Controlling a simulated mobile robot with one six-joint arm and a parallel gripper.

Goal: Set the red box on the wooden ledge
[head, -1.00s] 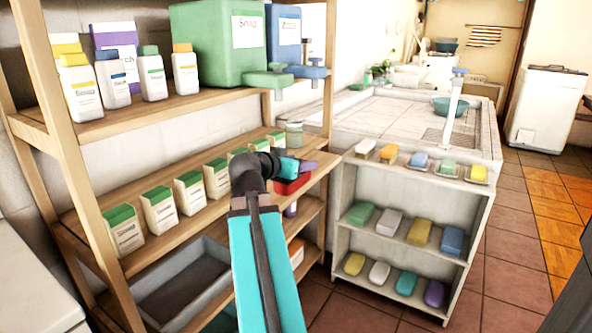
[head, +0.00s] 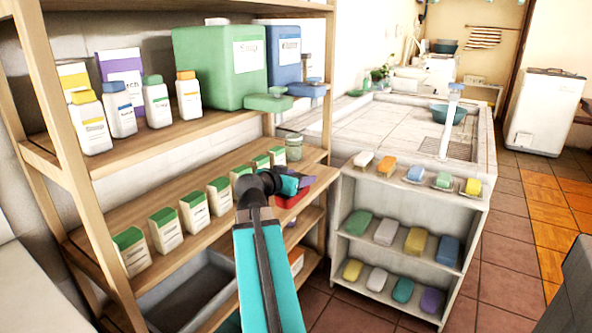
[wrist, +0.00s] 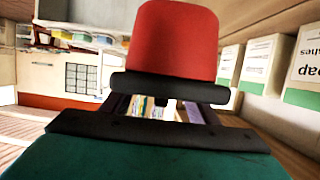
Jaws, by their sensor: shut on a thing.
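The red box (head: 291,198) is held in my gripper (head: 304,183), near the right end of the middle wooden shelf. My gripper and arm hide part of the box and shelf edge, and I cannot tell whether the box touches the shelf.
White boxes with green tops (head: 193,213) line the middle shelf, with a glass jar (head: 294,148) at its right end. Bottles and a green canister (head: 218,70) stand above. A grey bin (head: 195,290) sits below. The white basin unit (head: 400,190) holding soaps stands close on the right.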

